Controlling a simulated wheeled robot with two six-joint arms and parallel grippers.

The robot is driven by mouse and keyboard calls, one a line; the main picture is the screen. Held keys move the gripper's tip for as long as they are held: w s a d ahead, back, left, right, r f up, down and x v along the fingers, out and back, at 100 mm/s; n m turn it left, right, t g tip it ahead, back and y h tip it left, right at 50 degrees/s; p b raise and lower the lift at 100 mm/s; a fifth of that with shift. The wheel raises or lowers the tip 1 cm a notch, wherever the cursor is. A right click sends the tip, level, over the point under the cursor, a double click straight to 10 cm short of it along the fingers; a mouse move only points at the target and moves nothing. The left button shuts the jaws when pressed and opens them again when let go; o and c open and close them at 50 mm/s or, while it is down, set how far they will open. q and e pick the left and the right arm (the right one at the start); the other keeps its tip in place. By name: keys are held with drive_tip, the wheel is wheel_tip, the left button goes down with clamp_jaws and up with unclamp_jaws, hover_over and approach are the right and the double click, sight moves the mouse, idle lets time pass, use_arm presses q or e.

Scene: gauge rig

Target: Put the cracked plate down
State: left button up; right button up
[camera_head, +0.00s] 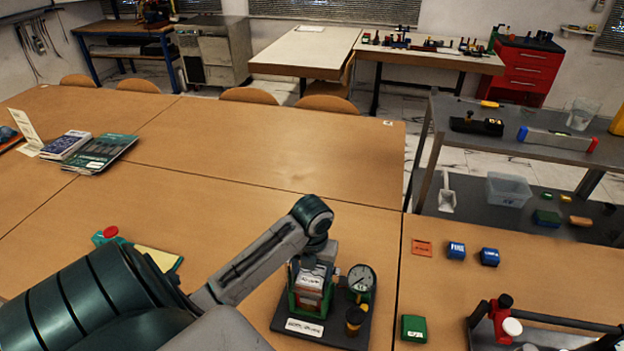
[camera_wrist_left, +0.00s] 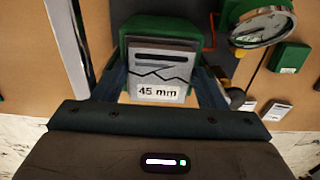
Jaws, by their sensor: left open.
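The cracked plate (camera_wrist_left: 160,70) is grey, with a dark slot, a jagged black crack line and a white label reading "45 mm". In the left wrist view it is between the two fingers of my left gripper (camera_wrist_left: 158,88), which is open. The plate is up against a green block (camera_wrist_left: 165,28); I cannot tell whether it rests in it. In the head view my left gripper (camera_head: 312,268) is over the green stand of a dark-based gauge rig (camera_head: 300,326). The round dial gauge (camera_head: 361,278) is just right of it. My right gripper is not in view.
Right of the rig lie a green block (camera_head: 413,328), an orange card (camera_head: 422,248) and two blue blocks (camera_head: 456,250). A fixture with red and white knobs (camera_head: 505,322) is at lower right. Books (camera_head: 103,152) lie at far left. The table's middle is clear. A grey shelf (camera_head: 550,143) stands right.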

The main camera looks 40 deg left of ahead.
use_arm(q)
drive_tip(key=c, duration=0.8)
